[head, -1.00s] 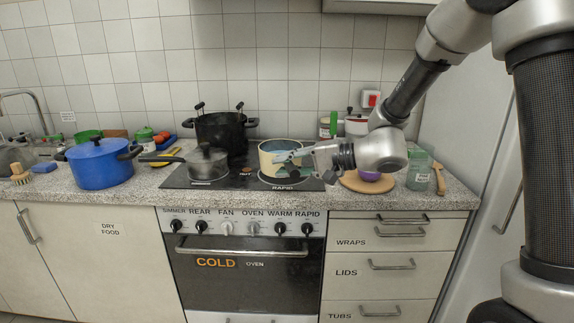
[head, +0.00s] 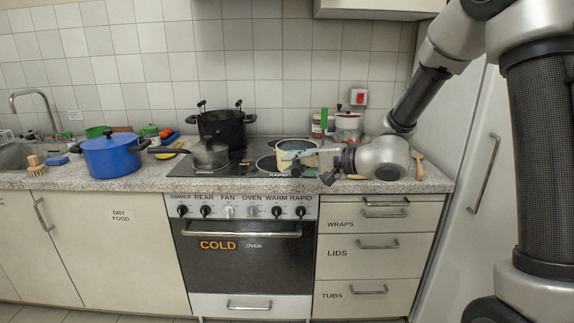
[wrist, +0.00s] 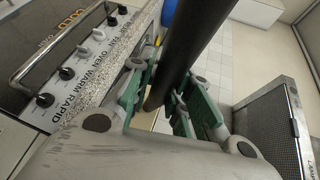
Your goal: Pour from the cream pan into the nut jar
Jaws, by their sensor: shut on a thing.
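The cream pan (head: 304,161) is at the right side of the stove top in the head view, roughly upright and beside the front right burner ring. My gripper (head: 322,156) comes in from the right and is shut on its handle. In the wrist view the dark handle (wrist: 190,45) runs between the green fingers of my gripper (wrist: 165,98). The pan's contents cannot be made out. A greenish glass jar that stood at the right end of the counter is now hidden behind my gripper and wrist. I cannot tell whether it is the nut jar.
A blue pot (head: 108,160), a grey saucepan (head: 210,156) and a large black pot (head: 222,128) stand to the left. A small jar (head: 317,126) and a white pot (head: 347,125) stand at the back right. A wooden board shows partly under my gripper.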

